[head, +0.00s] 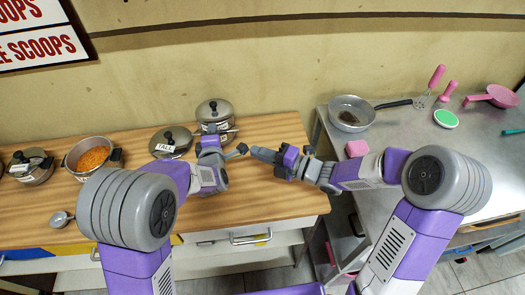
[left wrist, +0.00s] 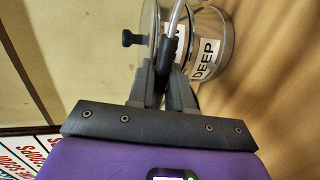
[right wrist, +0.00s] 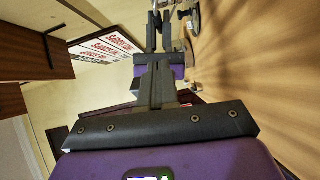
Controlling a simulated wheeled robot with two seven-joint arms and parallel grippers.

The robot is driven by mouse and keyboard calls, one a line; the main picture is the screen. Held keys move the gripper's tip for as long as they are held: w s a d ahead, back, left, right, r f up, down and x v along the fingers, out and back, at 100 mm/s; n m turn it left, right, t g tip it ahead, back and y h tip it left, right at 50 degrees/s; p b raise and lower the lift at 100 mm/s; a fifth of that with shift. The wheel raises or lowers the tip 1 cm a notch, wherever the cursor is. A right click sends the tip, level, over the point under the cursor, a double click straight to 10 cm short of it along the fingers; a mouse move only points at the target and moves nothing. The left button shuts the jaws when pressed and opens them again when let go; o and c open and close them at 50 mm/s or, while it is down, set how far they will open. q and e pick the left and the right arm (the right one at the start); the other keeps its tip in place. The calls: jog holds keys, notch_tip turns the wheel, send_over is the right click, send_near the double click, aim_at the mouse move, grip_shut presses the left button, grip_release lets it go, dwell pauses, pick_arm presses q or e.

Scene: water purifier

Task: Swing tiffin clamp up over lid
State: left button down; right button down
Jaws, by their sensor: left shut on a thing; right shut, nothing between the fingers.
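The steel tiffin (head: 214,112) with its domed, knobbed lid stands at the back of the wooden counter. In the left wrist view the tiffin (left wrist: 218,40) lies sideways in the picture, with a "DEEP" label and a black knob (left wrist: 130,38). My left gripper (head: 210,141) is in front of the tiffin, its fingers shut on the dark grip of the wire clamp (left wrist: 176,22). The clamp crosses near the lid's edge; whether it is over the lid I cannot tell. My right gripper (head: 262,155) is shut and empty, to the right of the left one, pointing at it.
A second lidded pot (head: 172,139) labelled "TALL" stands left of the tiffin, then a pot of orange food (head: 92,156) and another lidded pot (head: 31,164). A metal counter on the right holds a frying pan (head: 350,113) and a pink sponge (head: 357,148).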

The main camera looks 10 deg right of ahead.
aim_at(224, 133)
jog(key=shift+w+a+f, duration=0.15)
jog(key=shift+w+a, duration=0.85)
jog(key=shift+w, duration=0.25)
jog(key=shift+w+a+f, duration=0.1)
jog(key=shift+w+a, duration=0.95)
jog(key=shift+w, duration=0.2)
jog(key=shift+w+a+f, duration=0.15)
jog(key=shift+w+a, duration=0.85)
jog(key=shift+w, duration=0.25)
pick_arm(q)
jog(key=shift+d, duration=0.1)
pick_arm(e)
jog(key=shift+w+a+r, duration=0.1)
jog(key=shift+w+r, duration=0.25)
jog(key=shift+w, duration=0.3)
pick_arm(q)
jog(key=c, duration=1.2)
grip_release()
